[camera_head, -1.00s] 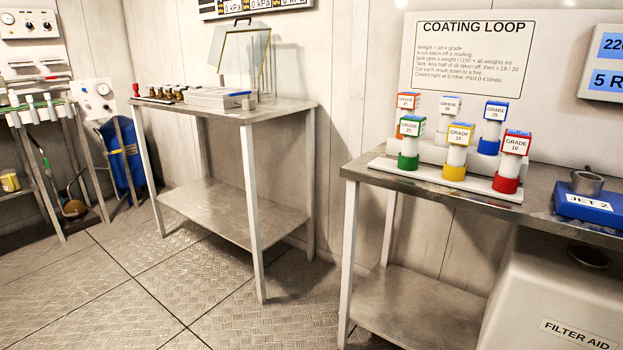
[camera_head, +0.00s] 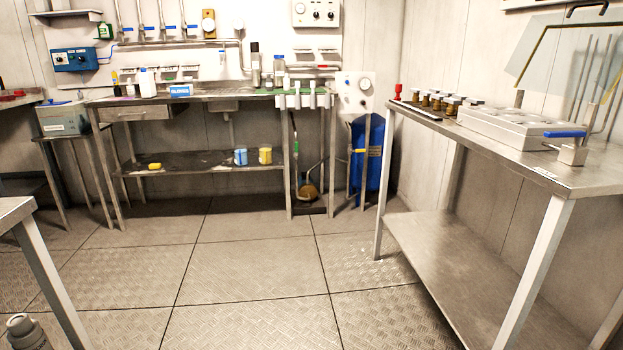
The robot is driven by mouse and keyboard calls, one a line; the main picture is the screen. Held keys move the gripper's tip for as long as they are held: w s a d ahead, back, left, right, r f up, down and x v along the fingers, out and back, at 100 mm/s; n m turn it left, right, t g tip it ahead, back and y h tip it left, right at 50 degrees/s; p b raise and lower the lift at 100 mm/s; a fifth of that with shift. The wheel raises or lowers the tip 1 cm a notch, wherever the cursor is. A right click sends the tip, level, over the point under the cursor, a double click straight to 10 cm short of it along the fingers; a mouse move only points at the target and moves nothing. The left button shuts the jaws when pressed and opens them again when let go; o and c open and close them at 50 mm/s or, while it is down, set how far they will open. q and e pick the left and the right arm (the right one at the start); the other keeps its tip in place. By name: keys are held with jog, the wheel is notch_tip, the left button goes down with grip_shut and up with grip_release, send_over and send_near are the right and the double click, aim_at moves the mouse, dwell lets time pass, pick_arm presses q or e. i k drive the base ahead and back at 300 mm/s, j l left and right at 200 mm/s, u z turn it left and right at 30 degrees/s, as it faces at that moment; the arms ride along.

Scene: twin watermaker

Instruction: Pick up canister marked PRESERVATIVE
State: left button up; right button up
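No label reading PRESERVATIVE can be made out in this view. A small blue-and-white container (camera_head: 240,156) stands on the lower shelf of the back bench. A yellow container (camera_head: 265,155) stands just right of it on the same shelf. A grey canister (camera_head: 25,332) with a light cap stands at the bottom left corner, partly cut off by the frame. I cannot tell whether any of these is the canister. Neither of my grippers is in view.
The back bench (camera_head: 135,101) carries bottles and racks. A steel table (camera_head: 520,172) stands close on the right, with a low shelf. Another table's corner (camera_head: 15,212) juts in at left. A blue tank (camera_head: 372,160) stands in the back corner. The tiled floor (camera_head: 250,275) between is clear.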

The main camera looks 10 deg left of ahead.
aim_at(146, 79)
jog(key=i+j+u, duration=0.15)
jog(key=i, duration=0.7)
jog(key=i+u, duration=0.15)
jog(key=i, duration=0.75)
jog(key=i+l+u, duration=0.2)
jog(key=i, duration=0.65)
